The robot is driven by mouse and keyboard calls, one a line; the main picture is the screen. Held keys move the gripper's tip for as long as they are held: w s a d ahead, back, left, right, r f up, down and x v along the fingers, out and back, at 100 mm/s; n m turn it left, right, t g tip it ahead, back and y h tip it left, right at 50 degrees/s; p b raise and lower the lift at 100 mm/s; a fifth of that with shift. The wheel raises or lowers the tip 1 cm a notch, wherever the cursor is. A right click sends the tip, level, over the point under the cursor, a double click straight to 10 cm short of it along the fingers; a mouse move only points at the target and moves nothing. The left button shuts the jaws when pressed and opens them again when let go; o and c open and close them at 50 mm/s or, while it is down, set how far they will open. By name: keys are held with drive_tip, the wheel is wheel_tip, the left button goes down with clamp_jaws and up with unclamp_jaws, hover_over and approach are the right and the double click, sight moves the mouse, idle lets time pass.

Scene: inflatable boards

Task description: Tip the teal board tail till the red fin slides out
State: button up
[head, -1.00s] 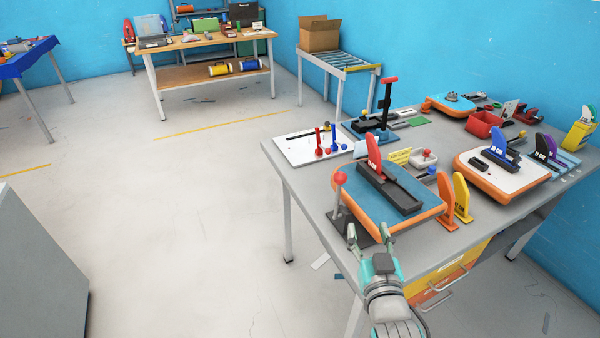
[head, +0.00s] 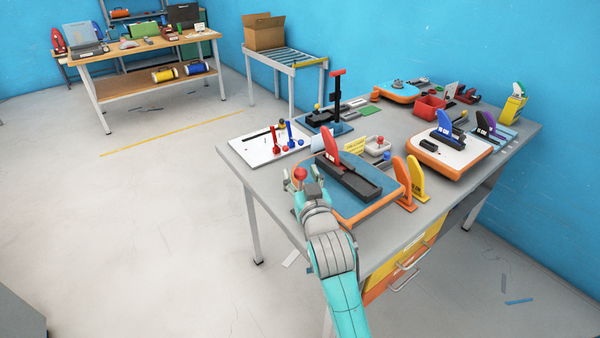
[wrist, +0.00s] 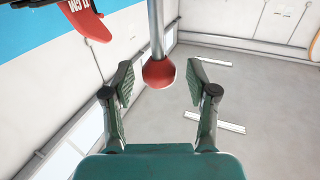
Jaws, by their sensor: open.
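The teal board tail (head: 352,210) with an orange edge lies at the table's near left corner. The red fin (head: 331,144) stands upright in the dark fin box (head: 350,179) on it; part of the fin also shows in the wrist view (wrist: 86,18). A lever with a red ball knob (head: 300,173) stands at the board's left side. My gripper (head: 303,180) is open at the knob. In the wrist view the knob (wrist: 158,73) sits between the spread fingers, with gaps on both sides. My gripper hides the lever's base in the head view.
Yellow and orange fins (head: 416,180) stand right of the board. A white board (head: 447,150) with a blue fin lies farther right. A white panel (head: 262,150) with red and blue pegs is behind the lever. The floor left of the table is clear.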

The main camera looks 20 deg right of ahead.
drive_tip(key=shift+w+d, duration=0.1)
drive_tip(key=shift+w, duration=0.5)
clamp_jaws()
drive_tip(key=shift+s+d+f+t, duration=0.2)
drive_tip(key=shift+s+t, duration=0.1)
drive_tip(key=shift+s, duration=0.2)
drive_tip(key=shift+m+t, duration=0.4)
drive_tip(key=shift+s+d+f, duration=0.15)
drive_tip(key=shift+s+d, duration=0.05)
drive_tip(key=shift+s, duration=0.5)
drive_tip(key=shift+s+d+f, duration=0.15)
drive_tip(key=shift+s+d, duration=0.1)
drive_tip(key=shift+s, duration=0.45)
drive_tip(key=shift+s+d+f, duration=0.15)
drive_tip(key=shift+s+d, duration=0.05)
drive_tip(key=shift+s, duration=0.5)
unclamp_jaws()
drive_tip(key=shift+s, duration=0.1)
